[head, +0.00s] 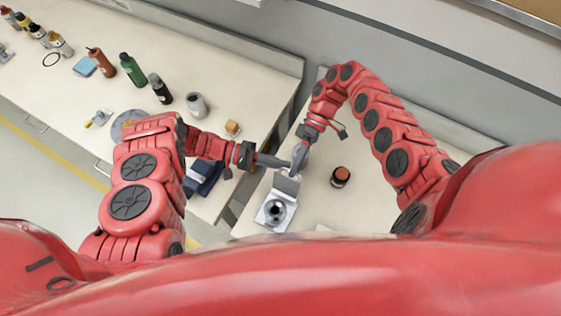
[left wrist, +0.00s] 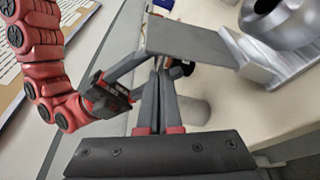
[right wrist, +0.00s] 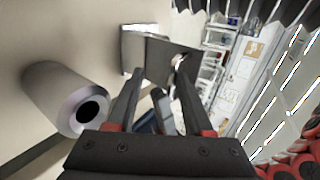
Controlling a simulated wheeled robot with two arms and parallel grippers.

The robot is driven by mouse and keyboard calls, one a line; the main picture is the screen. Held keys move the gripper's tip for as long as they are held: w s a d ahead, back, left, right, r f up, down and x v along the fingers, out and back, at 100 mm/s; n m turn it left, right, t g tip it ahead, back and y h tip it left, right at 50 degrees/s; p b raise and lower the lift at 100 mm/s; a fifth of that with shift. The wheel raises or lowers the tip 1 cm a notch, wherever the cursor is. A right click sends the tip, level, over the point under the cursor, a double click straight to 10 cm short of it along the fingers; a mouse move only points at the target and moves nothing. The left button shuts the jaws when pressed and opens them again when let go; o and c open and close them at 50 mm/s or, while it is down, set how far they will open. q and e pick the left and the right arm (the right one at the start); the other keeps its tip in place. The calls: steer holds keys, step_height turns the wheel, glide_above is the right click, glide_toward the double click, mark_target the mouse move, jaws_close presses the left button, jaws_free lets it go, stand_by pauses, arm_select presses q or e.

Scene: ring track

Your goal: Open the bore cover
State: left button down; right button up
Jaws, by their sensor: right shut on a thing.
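The bore fixture (head: 275,211) sits on the right-hand table in the head view, its round dark bore uncovered. Its flat grey cover plate (head: 287,184) is swung away from the bore, on the far side; it also shows in the left wrist view (left wrist: 190,42) and right wrist view (right wrist: 172,60). My right gripper (head: 299,168) is at the plate's far edge, its fingers (right wrist: 158,78) shut on the cover plate. My left gripper (head: 288,164) is close beside it, its fingers (left wrist: 159,68) together near the plate's edge. Whether they touch the plate cannot be told.
A dark jar with a brown top (head: 340,176) stands right of the fixture. A grey cylinder with a dark round end (right wrist: 68,97) is at left in the right wrist view. Bottles, including a green one (head: 131,69), stand on the left table. A gap separates the tables.

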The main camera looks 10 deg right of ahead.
steer(key=v, duration=0.5)
steer(key=shift+w+d, duration=0.1)
steer(key=shift+d, duration=0.05)
steer(key=shift+w+d+r, duration=0.25)
steer(key=shift+w+d, duration=0.1)
steer(key=shift+w+d+r, duration=0.1)
steer(key=shift+w+r, duration=0.25)
